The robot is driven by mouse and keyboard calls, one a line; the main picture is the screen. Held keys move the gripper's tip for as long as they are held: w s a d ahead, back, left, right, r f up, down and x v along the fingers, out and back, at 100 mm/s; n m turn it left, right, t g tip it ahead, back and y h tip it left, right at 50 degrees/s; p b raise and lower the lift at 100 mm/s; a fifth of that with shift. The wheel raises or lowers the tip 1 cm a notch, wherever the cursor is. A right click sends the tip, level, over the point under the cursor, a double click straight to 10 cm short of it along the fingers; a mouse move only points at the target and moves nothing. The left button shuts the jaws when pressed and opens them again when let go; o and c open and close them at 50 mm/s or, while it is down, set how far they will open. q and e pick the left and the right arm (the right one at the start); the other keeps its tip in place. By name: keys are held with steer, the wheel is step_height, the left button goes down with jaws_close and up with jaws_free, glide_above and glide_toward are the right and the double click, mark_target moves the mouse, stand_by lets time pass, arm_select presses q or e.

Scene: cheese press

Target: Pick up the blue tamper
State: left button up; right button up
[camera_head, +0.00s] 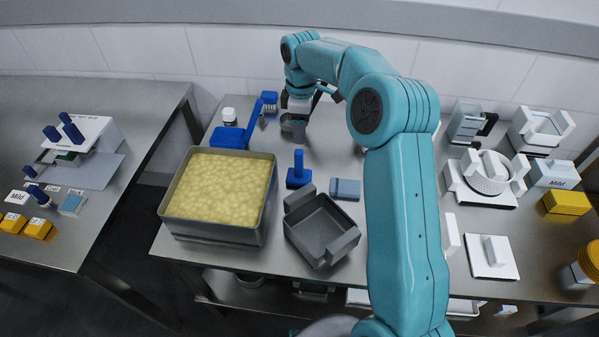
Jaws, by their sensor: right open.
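The blue tamper (299,172) stands upright on the steel table, with a block base and a thin upright handle. It is between the vat of pale yellow curd (172,190) and a small grey-blue block (346,189). My right gripper (300,104) is open, pointing down at the back of the table, behind and apart from the tamper. A small dark grey cup (293,128) is just below its fingers; I cannot tell whether they touch it. My left gripper is not in view.
An empty grey mould (321,229) sits in front of the tamper. A blue scoop-like tool (230,137) and a white jar (229,116) are at the back left. White press parts (490,172) fill the right side. My right arm spans the table's middle.

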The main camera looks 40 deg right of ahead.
mark_target(299, 151)
steer(key=f, duration=0.5)
steer(key=shift+a+f, duration=0.15)
steer(key=shift+a, duration=0.05)
steer(key=shift+s+f, duration=0.1)
steer(key=shift+f, duration=0.15)
steer(key=f, duration=0.5)
steer(key=shift+w+f, duration=0.3)
jaws_close()
steer(key=shift+r, duration=0.1)
step_height(299, 151, up, 20)
steer(key=p, duration=0.2)
